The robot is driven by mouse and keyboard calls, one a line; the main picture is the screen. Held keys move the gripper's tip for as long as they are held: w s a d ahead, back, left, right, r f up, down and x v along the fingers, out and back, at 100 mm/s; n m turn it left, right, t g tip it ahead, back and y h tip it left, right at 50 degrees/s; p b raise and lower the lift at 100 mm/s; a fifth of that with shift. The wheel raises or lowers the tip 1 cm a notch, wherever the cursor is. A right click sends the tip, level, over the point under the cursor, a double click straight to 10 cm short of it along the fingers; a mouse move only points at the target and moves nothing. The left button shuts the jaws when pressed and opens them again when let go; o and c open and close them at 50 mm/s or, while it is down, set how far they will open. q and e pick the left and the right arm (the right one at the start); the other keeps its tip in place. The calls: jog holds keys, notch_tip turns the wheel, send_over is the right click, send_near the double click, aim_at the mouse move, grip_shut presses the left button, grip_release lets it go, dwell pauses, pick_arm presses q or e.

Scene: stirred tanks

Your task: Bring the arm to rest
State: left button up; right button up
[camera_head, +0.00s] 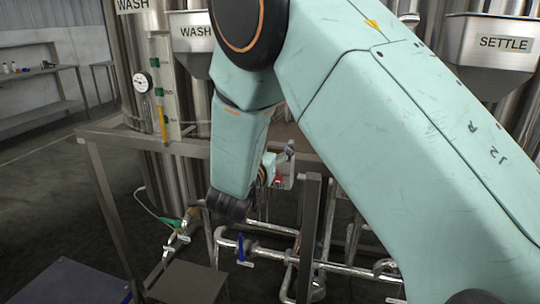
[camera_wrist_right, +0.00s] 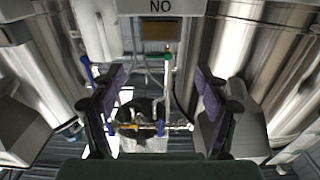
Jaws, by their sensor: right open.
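My right arm (camera_head: 345,85) fills much of the head view, in pale teal. It comes in from the lower right, bends at the top centre and hangs down to a dark wrist joint (camera_head: 230,205) in front of the tanks. Its gripper is small and mostly hidden behind the arm there. In the right wrist view my right gripper (camera_wrist_right: 158,100) is open, with its two dark fingers wide apart and nothing between them. Beyond the fingers are pipes with blue-handled valves (camera_wrist_right: 160,128). My left gripper is not seen.
Steel tanks stand behind, with hoppers marked WASH (camera_head: 196,32) and SETTLE (camera_head: 503,43). A steel frame (camera_head: 105,180) and pipes with a blue valve handle (camera_head: 240,248) are close to the arm. A bench (camera_head: 40,75) stands far left; floor lies open before it.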

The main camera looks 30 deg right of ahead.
dwell(0.3)
notch_tip(320, 180, down, 10)
jog(key=n, duration=0.1)
jog(key=shift+n, duration=0.4)
dwell(0.3)
jog(key=shift+m, duration=0.3)
